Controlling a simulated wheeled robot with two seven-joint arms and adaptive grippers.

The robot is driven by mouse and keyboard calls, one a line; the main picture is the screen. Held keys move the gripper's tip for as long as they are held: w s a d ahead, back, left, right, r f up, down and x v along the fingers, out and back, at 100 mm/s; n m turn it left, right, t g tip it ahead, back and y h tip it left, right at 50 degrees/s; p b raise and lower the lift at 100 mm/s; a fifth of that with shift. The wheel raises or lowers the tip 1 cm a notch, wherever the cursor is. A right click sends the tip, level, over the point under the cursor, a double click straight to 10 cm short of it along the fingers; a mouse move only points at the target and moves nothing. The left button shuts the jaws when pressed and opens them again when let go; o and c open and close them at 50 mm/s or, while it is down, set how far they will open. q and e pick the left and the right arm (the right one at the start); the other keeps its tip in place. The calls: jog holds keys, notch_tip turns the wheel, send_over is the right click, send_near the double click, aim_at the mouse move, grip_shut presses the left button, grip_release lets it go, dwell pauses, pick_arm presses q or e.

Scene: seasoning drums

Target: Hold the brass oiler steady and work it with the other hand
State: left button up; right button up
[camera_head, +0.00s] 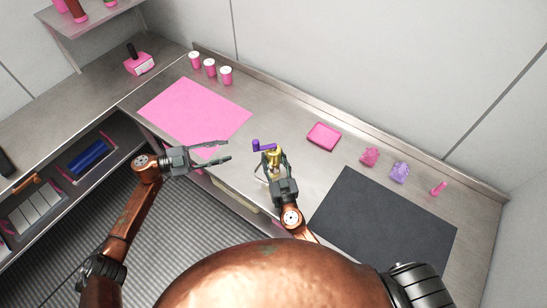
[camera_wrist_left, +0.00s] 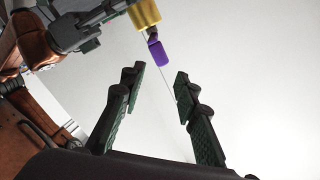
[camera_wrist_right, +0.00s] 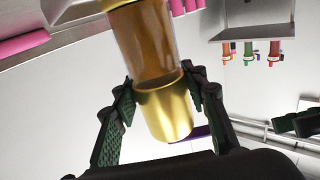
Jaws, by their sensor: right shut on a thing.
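The brass oiler (camera_head: 274,157) is held over the front edge of the steel counter in the head view, with a purple handle (camera_head: 263,146) at its top left. My right gripper (camera_head: 276,168) is shut on the oiler. In the right wrist view the oiler's gold and amber body (camera_wrist_right: 165,105) sits between the fingers. My left gripper (camera_head: 227,151) is open and empty, left of the oiler and apart from it. In the left wrist view the purple handle (camera_wrist_left: 157,52) shows beyond the open fingers, below part of the gold body (camera_wrist_left: 144,14).
A pink mat (camera_head: 195,112) and a dark mat (camera_head: 385,225) lie on the counter (camera_head: 290,125). Open shelving (camera_head: 50,190) is at left.

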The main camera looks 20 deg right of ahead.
pick_arm(q)
jog(key=shift+d+r+n, duration=0.1)
jog(key=shift+r+n, duration=0.1)
jog(key=shift+n, duration=0.1)
jog(key=c, duration=0.4)
jog(key=shift+w+d+r+n, duration=0.1)
jog(key=shift+r+n, duration=0.15)
jog(key=shift+n, duration=0.35)
jog(key=shift+c, duration=0.6)
jog(key=n, duration=0.2)
jog(key=d+r+n, duration=0.1)
jog(key=n, duration=0.1)
jog(key=shift+w+r, duration=0.2)
grip_shut()
jog(key=w+n+t, duration=0.1)
jog(key=n, duration=0.6)
jog(key=w+f+n+t, duration=0.1)
jog(key=n, duration=0.6)
jog(key=w+f+n+t, duration=0.1)
jog(key=w+n, duration=0.1)
jog(key=n, duration=0.6)
jog(key=shift+a, duration=0.35)
